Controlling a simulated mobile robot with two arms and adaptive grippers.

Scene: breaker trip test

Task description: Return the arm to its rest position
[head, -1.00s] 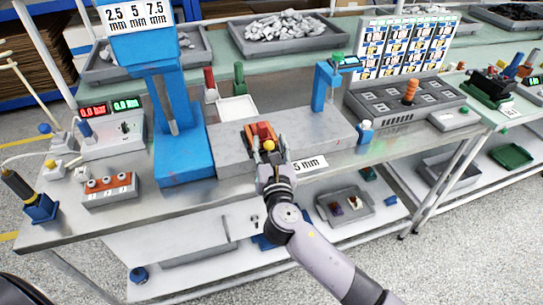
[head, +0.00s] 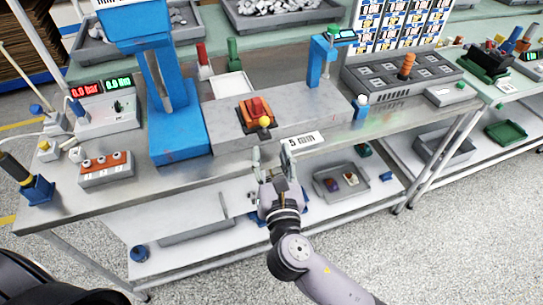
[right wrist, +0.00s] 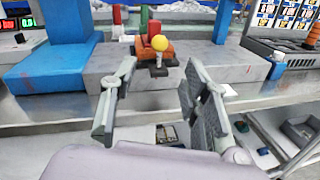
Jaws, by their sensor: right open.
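My right gripper (head: 272,160) is open and empty, just in front of the bench's front edge. In the right wrist view its two fingers (right wrist: 155,105) stand wide apart with nothing between them. The orange breaker device (head: 256,111) with a red top and a yellow ball knob (head: 264,122) sits on the grey block of the test fixture (head: 225,132). The knob also shows in the right wrist view (right wrist: 159,43), beyond the fingertips and apart from them. My left gripper is not in view.
The steel bench (head: 120,194) holds a blue press (head: 178,140) at left and a small blue stand (head: 320,62) at right. A "5 mm" label (head: 302,141) is close by the right fingers. A lower shelf (head: 190,215) with trays lies beneath the bench.

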